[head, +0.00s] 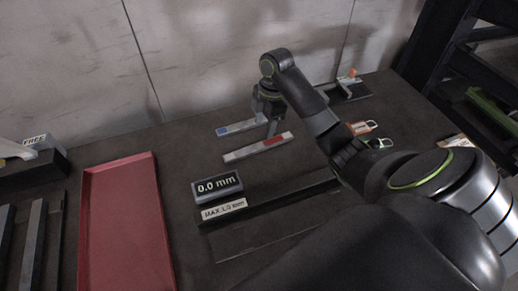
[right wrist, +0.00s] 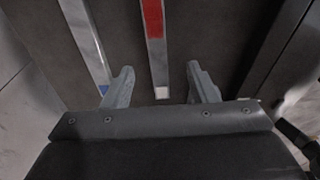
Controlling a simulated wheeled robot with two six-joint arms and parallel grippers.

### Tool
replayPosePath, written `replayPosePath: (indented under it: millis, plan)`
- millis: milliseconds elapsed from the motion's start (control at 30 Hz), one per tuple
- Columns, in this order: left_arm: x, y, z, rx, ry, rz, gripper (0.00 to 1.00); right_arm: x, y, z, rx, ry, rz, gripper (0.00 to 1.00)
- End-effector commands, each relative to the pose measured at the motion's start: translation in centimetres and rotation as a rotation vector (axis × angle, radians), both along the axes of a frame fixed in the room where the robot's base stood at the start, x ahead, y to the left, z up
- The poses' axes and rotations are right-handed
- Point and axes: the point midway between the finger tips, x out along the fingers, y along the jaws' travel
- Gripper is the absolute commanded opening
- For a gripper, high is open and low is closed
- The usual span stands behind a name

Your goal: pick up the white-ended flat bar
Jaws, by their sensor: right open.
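The white-ended flat bar (head: 243,152) lies on the dark table in the head view, a grey bar with a red section and a white left end. In the right wrist view the bar (right wrist: 157,62) runs between the two open fingers of my right gripper (right wrist: 160,70), apart from both, with its white end low in the picture. In the head view my right gripper (head: 269,125) points down over the bars, open and empty. A similar bar with a blue end (head: 238,127) lies behind it, and in the wrist view it passes close to the left finger. My left gripper is out of view.
A red tray (head: 120,165) lies at the left. A display reading 0.0 mm (head: 217,186) stands before the bars, with a long dark fixture (head: 285,203) beside it. Small red and green tagged items (head: 362,127) lie right of my arm. A wall closes the back.

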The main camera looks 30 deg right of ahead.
Motion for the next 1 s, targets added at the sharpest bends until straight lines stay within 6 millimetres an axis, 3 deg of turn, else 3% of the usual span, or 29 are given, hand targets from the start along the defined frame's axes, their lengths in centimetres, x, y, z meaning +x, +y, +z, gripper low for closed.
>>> replayPosePath:
  millis: [33,367,700,1000]
  plan:
    - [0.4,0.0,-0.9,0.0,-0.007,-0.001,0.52,0.0,0.1,-1.2,0.001,0.001,0.0,0.53]
    - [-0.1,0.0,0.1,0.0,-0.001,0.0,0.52,0.1,0.6,-3.5,0.002,0.002,0.0,0.53]
    - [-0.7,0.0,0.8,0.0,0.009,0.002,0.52,0.6,1.1,-7.9,0.001,0.003,0.0,0.53]
    - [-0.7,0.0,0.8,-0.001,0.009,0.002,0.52,0.6,1.1,-8.2,-0.001,0.001,0.001,0.5]
